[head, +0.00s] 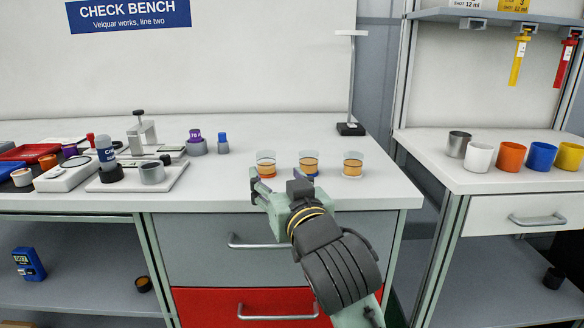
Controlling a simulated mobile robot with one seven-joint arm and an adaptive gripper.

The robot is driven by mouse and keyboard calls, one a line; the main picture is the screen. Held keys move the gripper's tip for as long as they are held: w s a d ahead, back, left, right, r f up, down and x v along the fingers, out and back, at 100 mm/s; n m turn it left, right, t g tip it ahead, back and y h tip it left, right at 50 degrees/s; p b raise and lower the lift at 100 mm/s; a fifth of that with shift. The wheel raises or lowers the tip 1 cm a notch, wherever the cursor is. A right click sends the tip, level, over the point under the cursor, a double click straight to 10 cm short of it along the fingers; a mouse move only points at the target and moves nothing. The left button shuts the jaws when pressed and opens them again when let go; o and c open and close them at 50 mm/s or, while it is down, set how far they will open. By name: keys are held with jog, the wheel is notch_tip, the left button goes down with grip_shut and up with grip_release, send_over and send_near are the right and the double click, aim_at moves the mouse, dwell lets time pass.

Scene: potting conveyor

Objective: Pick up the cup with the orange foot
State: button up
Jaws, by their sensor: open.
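Three clear cups with amber contents stand in a row near the front of the white bench. The left cup (266,164) shows an orange-red band at its base. The middle cup (309,163) shows blue at its base. The right cup (352,165) looks amber low down, and its foot colour is hard to tell. My gripper (277,181) is open and empty, reaching in from the front at the bench edge. Its fingers appear just in front of the left and middle cups and partly cover the middle cup's base. I cannot tell whether it touches either cup.
A lamp stand (350,128) rises behind the right cup. A white fixture (152,173), purple-capped and blue-capped bottles and trays crowd the bench's left. The right-hand bench (480,184) holds several coloured cups, beyond a gap. The bench behind the three cups is clear.

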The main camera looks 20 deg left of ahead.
aim_at(269, 158)
jog(key=w+p, duration=0.1)
jog(key=p, duration=0.4)
jog(key=shift+w+a+r+p, duration=0.1)
jog(key=shift+w+r+p, duration=0.1)
jog(key=shift+w+p, duration=0.15)
jog(key=p, duration=0.5)
jog(key=shift+w+a, duration=0.4)
jog(key=shift+w+a+f, duration=0.2)
jog(key=shift+w+a, duration=0.2)
jog(key=shift+w, duration=0.15)
jog(key=shift+w+a+f, duration=0.15)
jog(key=shift+w+a, duration=0.2)
jog(key=shift+w, duration=0.2)
jog(key=shift+p+x, duration=0.9)
jog(key=shift+x, duration=1.8)
jog(key=shift+w+d+r, duration=0.1)
jog(key=shift+d+r, duration=0.05)
jog(key=c, duration=1.2)
